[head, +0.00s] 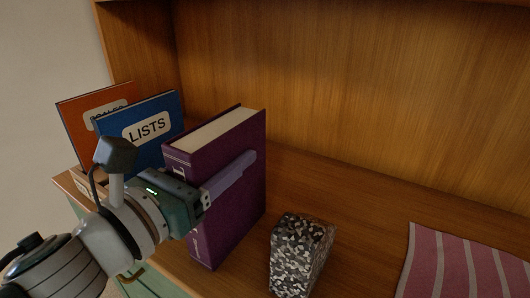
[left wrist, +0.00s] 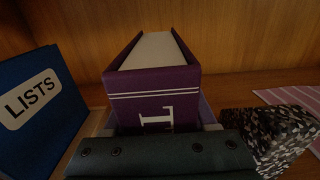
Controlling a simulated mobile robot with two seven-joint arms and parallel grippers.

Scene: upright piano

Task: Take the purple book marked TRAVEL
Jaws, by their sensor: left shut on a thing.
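The purple book (head: 241,190) stands upright on the wooden surface in the head view, its pale page edges facing up. In the left wrist view its spine (left wrist: 150,84) faces the camera, with white lines and part of a white letter; the rest of the lettering is hidden behind my gripper. My left gripper (head: 222,182) is shut on the book, with one finger lying along its right cover. The other finger is hidden behind the book. My right gripper is not in view.
A blue book marked LISTS (head: 150,128) and an orange book (head: 85,110) stand left of the purple book. A black-and-white speckled block (head: 300,252) sits close on its right. A pink striped cloth (head: 462,265) lies farther right. A wooden panel (head: 350,80) rises behind.

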